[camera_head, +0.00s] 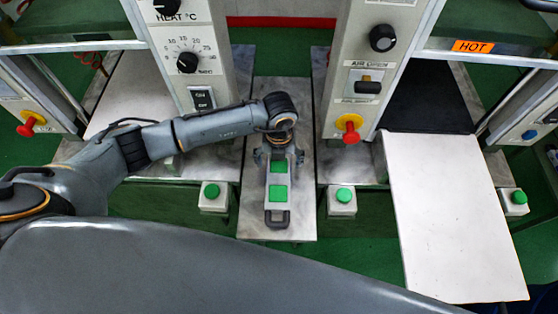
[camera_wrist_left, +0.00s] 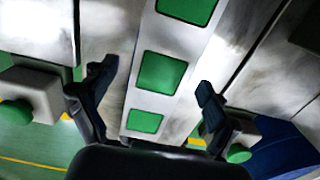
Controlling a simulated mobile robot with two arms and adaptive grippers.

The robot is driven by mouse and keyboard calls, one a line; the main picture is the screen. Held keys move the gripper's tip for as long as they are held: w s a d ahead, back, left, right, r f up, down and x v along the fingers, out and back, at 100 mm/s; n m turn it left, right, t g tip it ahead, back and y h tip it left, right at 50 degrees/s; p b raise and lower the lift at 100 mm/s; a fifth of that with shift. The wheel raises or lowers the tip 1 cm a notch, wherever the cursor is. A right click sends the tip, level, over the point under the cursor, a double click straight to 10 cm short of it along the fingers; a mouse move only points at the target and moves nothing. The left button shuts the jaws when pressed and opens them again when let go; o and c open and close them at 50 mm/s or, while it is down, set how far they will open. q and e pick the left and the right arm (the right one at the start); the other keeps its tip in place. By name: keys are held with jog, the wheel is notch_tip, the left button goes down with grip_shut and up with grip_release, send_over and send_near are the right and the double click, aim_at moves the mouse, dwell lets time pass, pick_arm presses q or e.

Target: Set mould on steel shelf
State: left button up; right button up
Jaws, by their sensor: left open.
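The mould (camera_head: 278,206) is a long pale bar with green square panels and a dark grey handle at its near end. It appears to lie lengthwise on the narrow steel shelf (camera_head: 303,222) between the two machines. My left gripper (camera_head: 279,157) is over the far part of the mould and hides some of it. In the left wrist view the open fingers (camera_wrist_left: 157,78) stand apart on either side of the mould (camera_wrist_left: 186,47), with gaps between them and its sides. My right gripper is not in view.
Machine columns with knobs stand left (camera_head: 185,30) and right (camera_head: 375,75) of the shelf. Green push buttons on white boxes (camera_head: 209,203) (camera_head: 341,209) flank it. A white board (camera_head: 455,220) juts out at right. The shelf's near end is bare beside the mould.

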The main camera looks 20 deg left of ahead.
pick_arm(q)
notch_tip(320, 180, up, 12)
jog(key=b, duration=0.2)
jog(key=shift+b, duration=0.4)
